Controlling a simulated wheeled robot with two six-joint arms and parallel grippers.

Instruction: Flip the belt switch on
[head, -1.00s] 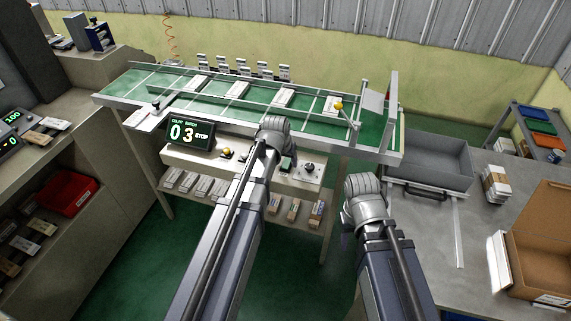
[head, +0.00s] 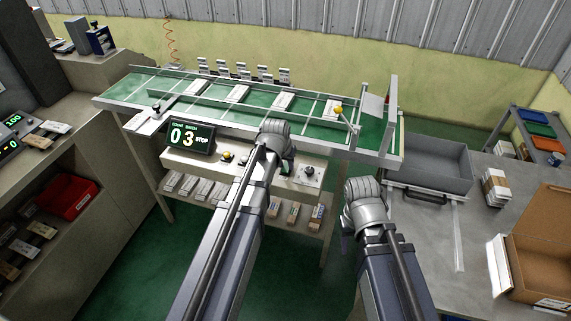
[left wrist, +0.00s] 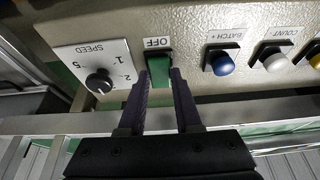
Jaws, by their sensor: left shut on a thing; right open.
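The belt switch (left wrist: 159,70) is a green rocker on the beige control panel, under a label (left wrist: 157,43) that reads OFF in the left wrist view. My left gripper (left wrist: 160,82) has its two dark fingers on either side of the switch and is shut on it. In the head view my left gripper (head: 284,164) is at the panel, its fingers largely hidden by the wrist. The count display (head: 190,136) reads 03 and STOP. My right gripper (head: 347,226) is open, low in front of the grey table, its fingers mostly hidden.
The speed knob (left wrist: 99,81) is beside the switch; a blue button (left wrist: 223,64) and a white button (left wrist: 275,61) are on its other side. The green conveyor (head: 260,106) carries several white packs above the panel. A grey bin (head: 430,165) stands at right.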

